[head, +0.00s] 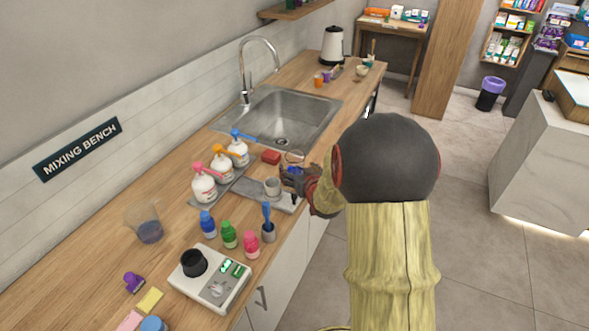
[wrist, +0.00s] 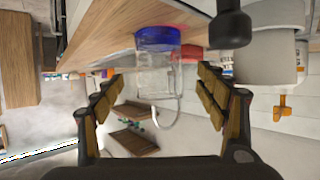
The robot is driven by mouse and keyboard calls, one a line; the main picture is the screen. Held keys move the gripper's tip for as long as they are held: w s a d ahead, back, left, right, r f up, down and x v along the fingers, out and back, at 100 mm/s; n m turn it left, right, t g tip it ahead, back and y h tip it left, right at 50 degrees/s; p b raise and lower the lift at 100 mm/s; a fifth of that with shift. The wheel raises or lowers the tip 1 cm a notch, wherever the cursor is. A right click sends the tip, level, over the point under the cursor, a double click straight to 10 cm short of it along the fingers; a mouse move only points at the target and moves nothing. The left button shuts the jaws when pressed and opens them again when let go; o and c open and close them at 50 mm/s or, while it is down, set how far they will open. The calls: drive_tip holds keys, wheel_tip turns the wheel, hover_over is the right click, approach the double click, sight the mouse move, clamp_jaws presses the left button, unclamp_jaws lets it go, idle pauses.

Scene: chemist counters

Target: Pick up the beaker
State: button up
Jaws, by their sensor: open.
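A clear glass beaker (wrist: 155,78) with blue liquid at its base stands on the counter ahead of my gripper. It shows upside down in the wrist view, roughly centred between the fingertips, with a gap on both sides. In the head view its rim (head: 294,157) shows just behind my gripper (head: 291,176), which hides part of it. My gripper is open and empty; its two fingers also show in the wrist view (wrist: 158,82). Another clear beaker with dark blue liquid (head: 150,232) stands at the left of the counter, far from my gripper.
A pale mortar (head: 272,187) stands on a grey tray (head: 250,190) close beside my gripper. A red box (head: 271,157) is near the beaker. Pump bottles (head: 221,165) stand to the left, the sink (head: 265,112) behind. Small bottles (head: 229,234) and a scale (head: 212,281) are in front.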

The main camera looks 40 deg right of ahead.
sight(298, 168)
drive_tip(key=b+x, duration=0.1)
drive_tip(key=x, duration=0.3)
drive_tip(key=shift+w+d+f+b, duration=0.15)
drive_tip(key=shift+w+b, duration=0.05)
drive_tip(key=shift+b, duration=0.1)
drive_tip(key=shift+w+d, duration=0.15)
drive_tip(key=shift+w, duration=0.2)
drive_tip(key=c, duration=0.3)
drive_tip(key=c, duration=1.1)
